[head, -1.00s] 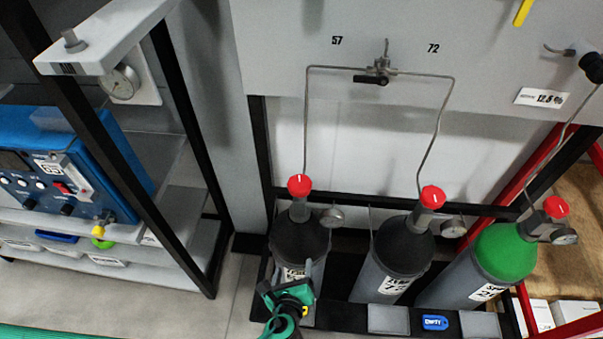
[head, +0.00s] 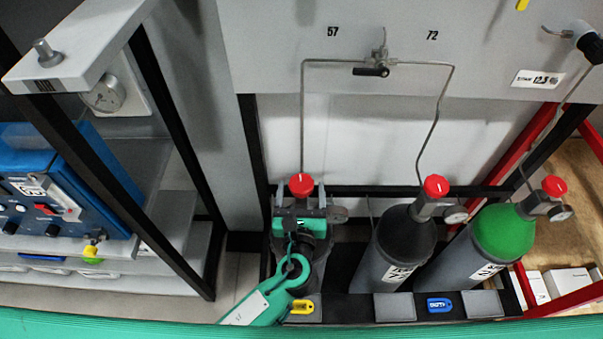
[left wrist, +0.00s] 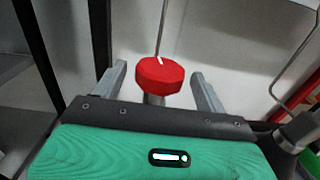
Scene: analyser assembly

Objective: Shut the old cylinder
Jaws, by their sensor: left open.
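Three grey cylinders stand in a rack, each with a red valve knob. The left cylinder (head: 318,262) is mostly hidden behind my left gripper (head: 301,190). Its red knob (head: 301,185) sits between my open fingers, which do not visibly pinch it. In the left wrist view, the knob (left wrist: 160,76) with a white mark lies between the fingertips, with gaps on both sides. The middle cylinder (head: 385,262) has a black shoulder, the right one (head: 465,265) a green shoulder. The pictures do not make clear which is the old cylinder. My right gripper is out of view.
Thin pipes rise from the left and middle cylinders to a panel valve (head: 378,70) marked 57 and 72. A yellow tag (head: 302,307) and a blue tag (head: 439,305) are at the rack's front. A pressure gauge (head: 457,214) sits beside the middle knob. A blue instrument (head: 60,190) is at left.

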